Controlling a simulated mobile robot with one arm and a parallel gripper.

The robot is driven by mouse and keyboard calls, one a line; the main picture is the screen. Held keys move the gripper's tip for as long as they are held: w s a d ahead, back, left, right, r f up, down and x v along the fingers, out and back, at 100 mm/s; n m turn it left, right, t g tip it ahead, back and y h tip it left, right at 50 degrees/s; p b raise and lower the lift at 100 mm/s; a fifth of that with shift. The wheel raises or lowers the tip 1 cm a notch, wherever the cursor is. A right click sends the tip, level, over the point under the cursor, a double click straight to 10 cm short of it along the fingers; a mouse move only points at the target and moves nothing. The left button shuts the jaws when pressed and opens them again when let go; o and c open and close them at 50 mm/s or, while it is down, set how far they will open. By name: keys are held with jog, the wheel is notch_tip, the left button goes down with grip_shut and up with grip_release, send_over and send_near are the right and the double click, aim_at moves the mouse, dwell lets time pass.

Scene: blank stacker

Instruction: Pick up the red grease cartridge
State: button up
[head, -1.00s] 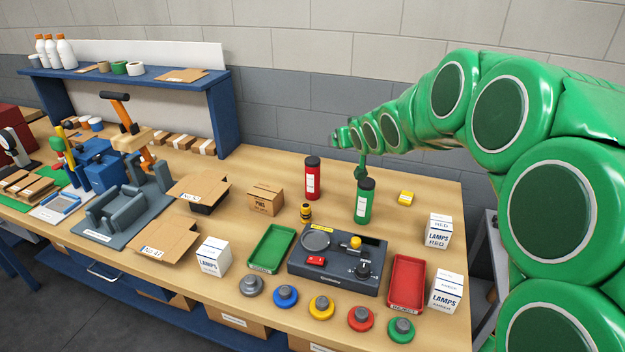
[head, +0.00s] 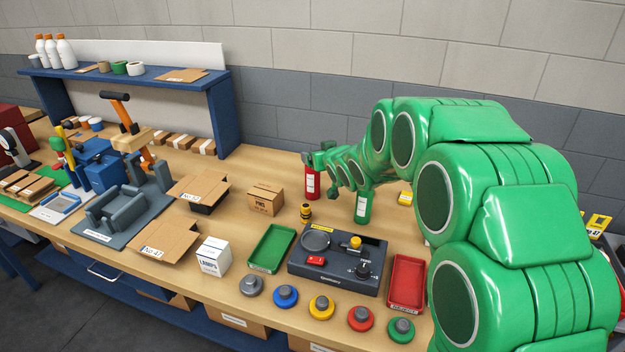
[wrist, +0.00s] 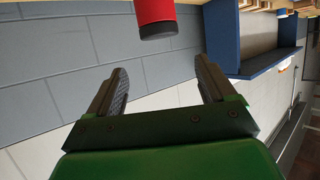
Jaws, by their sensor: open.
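The red grease cartridge (head: 312,187) stands upright on the bench toward the back, with its white label facing the head camera. My gripper (head: 312,158) is at its top end, and the arm hides the cap there in the head view. In the wrist view my gripper (wrist: 161,70) is open and empty. The red cartridge (wrist: 154,12) shows at the top edge of that view, its dark cap end toward the gap between the fingers, just beyond the fingertips. I cannot tell whether anything touches.
A green cartridge (head: 362,208) stands close to the right, under my arm. A small black-and-yellow item (head: 305,212) and a cardboard box (head: 265,199) stand nearby. A dark control panel (head: 332,270) sits in front, between a green tray (head: 271,246) and a red tray (head: 407,283).

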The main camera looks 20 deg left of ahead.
aim_at(312, 178)
jog(key=w+a+f, duration=0.4)
jog(key=w+f, duration=0.1)
jog(key=f, duration=0.2)
jog(key=shift+w+a, duration=0.25)
jog(key=shift+a, duration=0.15)
dwell(0.6)
jog(key=c, duration=1.4)
